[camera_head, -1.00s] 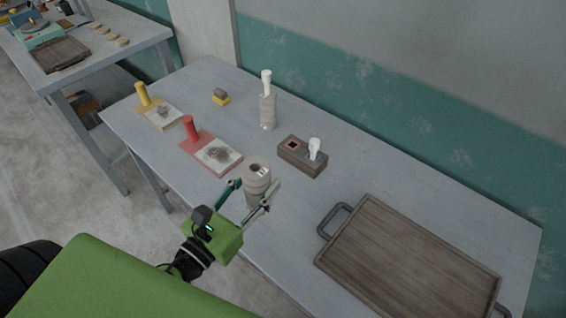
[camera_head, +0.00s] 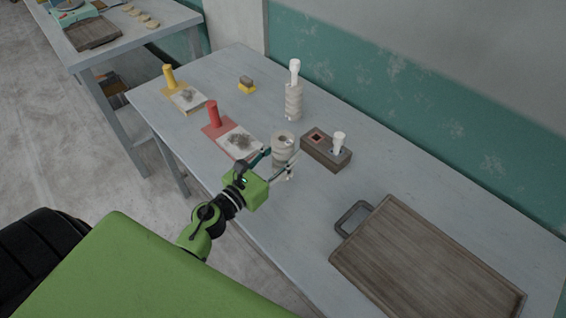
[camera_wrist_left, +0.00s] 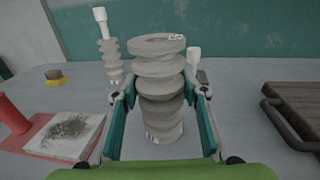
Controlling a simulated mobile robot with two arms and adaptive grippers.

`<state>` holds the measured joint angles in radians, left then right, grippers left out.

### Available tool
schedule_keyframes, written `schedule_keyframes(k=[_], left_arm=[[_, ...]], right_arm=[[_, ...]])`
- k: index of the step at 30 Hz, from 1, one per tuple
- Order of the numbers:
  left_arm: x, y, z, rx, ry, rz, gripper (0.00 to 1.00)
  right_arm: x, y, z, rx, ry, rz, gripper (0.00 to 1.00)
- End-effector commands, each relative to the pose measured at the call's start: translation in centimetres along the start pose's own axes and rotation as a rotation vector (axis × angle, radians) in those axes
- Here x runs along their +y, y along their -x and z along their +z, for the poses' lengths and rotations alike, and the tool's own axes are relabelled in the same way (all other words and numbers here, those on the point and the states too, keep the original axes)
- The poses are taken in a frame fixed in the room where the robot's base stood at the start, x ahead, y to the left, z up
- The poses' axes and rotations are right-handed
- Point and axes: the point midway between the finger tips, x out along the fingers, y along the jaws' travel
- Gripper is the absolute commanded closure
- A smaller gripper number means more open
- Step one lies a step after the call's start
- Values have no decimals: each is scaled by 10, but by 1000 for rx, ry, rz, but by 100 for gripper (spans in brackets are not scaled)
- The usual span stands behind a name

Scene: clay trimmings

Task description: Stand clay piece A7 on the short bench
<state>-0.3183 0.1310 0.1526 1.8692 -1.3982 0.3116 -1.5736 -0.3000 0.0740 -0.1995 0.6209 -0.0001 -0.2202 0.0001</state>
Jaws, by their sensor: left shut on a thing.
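A ridged grey clay piece (camera_head: 283,142) stands upright between the fingers of my left gripper (camera_head: 279,159). In the left wrist view the clay piece (camera_wrist_left: 160,85) fills the gap between both fingers, which press on its sides. A small label shows on its top, too small to read. My left gripper is shut on it above the front of the grey table (camera_head: 400,170). Whether its foot touches the table is unclear. A second, smaller bench (camera_head: 150,45) stands at the upper left. My right gripper is not in view.
A red-handled board (camera_head: 237,142) and a yellow-handled board lie left of the piece. A dark block (camera_head: 326,152) with a white peg is close on its right. Another ridged piece (camera_head: 293,100) stands behind. A wooden tray (camera_head: 430,262) lies at the right.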

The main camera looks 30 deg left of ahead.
Motion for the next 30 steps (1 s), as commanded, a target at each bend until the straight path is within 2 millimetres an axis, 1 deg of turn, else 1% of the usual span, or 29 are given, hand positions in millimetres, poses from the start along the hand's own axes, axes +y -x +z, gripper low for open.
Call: schedule_keyframes(k=[2,3,6,8,11,17,22,23,24,30], left_arm=[[4,-6,-6,-5,3,1,99],[4,-8,-14,-4,4,1,99],[4,-7,-29,-2,5,2,99],[4,-7,-34,-4,4,0,99],[4,-7,-37,-5,2,0,99],[4,-7,-36,-5,1,-1,99],[4,-6,-41,-4,0,-1,99],[4,-6,-41,0,0,-1,52],[4,-6,-41,0,0,-1,43],[4,-6,-41,0,1,0,43]], right_arm=[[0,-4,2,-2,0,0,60],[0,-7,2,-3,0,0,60],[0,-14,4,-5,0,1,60],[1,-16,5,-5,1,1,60],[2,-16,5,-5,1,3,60],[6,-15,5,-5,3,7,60],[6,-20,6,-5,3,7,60],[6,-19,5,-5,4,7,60],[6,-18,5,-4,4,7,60],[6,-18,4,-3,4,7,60]])
